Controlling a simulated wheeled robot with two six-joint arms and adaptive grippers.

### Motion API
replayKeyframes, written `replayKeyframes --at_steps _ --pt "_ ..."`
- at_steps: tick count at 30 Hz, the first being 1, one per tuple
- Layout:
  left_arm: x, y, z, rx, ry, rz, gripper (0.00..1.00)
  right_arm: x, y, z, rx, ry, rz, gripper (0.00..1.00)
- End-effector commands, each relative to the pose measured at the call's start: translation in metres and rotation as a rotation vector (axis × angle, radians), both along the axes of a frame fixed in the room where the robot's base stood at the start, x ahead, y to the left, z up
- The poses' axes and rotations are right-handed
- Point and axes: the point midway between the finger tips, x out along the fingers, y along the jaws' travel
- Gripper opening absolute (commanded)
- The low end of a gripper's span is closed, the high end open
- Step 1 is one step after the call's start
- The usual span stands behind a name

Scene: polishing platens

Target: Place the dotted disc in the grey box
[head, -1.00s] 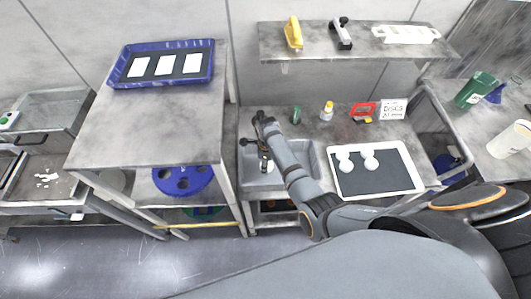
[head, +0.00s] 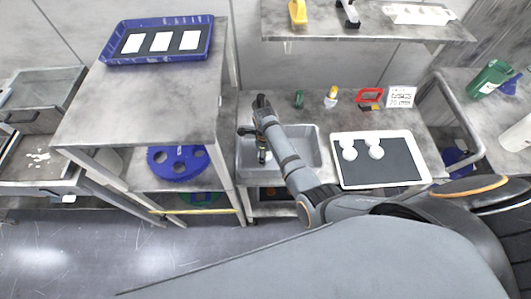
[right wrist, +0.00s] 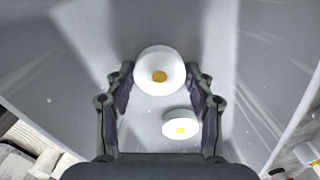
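My right gripper (head: 262,155) is over the grey box (head: 309,150), a basin-like box set in the middle bench. In the right wrist view, the fingers (right wrist: 160,78) have a white disc with a yellow dot (right wrist: 159,76) between their tips and appear to touch both its sides. In the head view the arm covers part of the box, and the discs there are too small to make out. My left gripper is not in view.
A white-rimmed tray with a dark mat (head: 400,170) holds two white discs (head: 348,150) right of the box. Behind stand a small bottle (head: 331,97), a red-framed item (head: 369,96) and a label card (head: 401,97). A blue tray (head: 120,57) lies on the left table.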

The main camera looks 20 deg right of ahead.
Motion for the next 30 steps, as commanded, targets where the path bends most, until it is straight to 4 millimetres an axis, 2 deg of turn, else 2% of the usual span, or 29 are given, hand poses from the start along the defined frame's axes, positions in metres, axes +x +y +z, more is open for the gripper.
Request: replayKeyframes --at_steps 1,3,4,14,17,20,24,26,30 --pt "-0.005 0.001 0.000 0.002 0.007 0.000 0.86 0.000 0.000 0.001 -0.001 -0.001 0.000 0.64" --pt "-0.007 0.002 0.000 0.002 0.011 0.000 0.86 0.000 0.000 0.001 -0.001 -0.001 0.000 0.73" --pt "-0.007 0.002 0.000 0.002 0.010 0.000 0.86 0.000 0.000 0.001 -0.001 -0.001 0.000 0.74" --pt "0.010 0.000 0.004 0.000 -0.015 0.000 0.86 0.001 0.000 0.005 0.000 -0.002 0.000 0.74" --pt "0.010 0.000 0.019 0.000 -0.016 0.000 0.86 0.001 0.000 0.021 0.000 -0.002 0.000 0.74" --pt "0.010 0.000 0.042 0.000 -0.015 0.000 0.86 0.001 0.000 0.043 0.000 -0.002 0.000 0.74" --pt "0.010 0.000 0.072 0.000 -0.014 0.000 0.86 0.001 0.000 0.079 0.000 -0.002 0.000 0.74" --pt "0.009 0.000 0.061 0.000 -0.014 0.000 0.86 0.002 0.000 0.082 0.000 -0.006 0.000 0.74" --pt "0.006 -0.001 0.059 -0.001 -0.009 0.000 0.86 0.001 0.000 0.108 -0.001 -0.004 0.000 0.74"
